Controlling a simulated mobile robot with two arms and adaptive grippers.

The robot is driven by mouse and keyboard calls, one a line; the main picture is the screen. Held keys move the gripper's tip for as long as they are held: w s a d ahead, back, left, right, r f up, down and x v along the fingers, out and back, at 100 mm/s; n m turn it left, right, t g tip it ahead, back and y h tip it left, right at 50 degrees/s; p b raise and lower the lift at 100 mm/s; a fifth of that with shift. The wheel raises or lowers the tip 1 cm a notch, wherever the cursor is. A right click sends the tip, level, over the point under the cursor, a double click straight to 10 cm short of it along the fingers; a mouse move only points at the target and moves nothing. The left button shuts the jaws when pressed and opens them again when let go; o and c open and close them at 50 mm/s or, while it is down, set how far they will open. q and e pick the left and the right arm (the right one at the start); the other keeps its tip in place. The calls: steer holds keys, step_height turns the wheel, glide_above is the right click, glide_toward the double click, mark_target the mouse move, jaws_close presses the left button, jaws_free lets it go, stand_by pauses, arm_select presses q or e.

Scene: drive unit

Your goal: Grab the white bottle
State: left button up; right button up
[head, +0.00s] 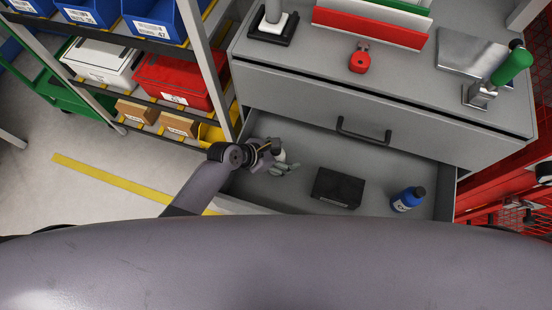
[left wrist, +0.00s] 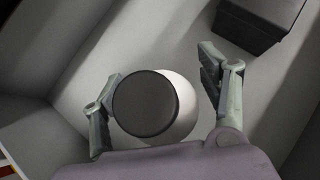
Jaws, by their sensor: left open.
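The white bottle, with a black round cap, stands inside the open drawer. In the left wrist view I look down on its cap, and its white body (left wrist: 184,108) shows at the cap's right side. In the head view a small part of the white bottle (head: 281,156) shows beside my left gripper (head: 281,168), which hides the rest. In the left wrist view my left gripper (left wrist: 160,72) is open, one finger on each side of the bottle. The left finger looks close to the cap; the right finger is apart from the bottle. My right gripper is not in view.
The open drawer (head: 315,213) also holds a black box (head: 338,188) and a blue bottle (head: 408,199) to the right. The cabinet top with a red object (head: 359,58) overhangs the drawer's back. A shelf rack with a red bin (head: 180,79) stands at the left.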

arm_select(q)
steer(key=shift+c, duration=0.5)
steer(key=c, duration=1.4)
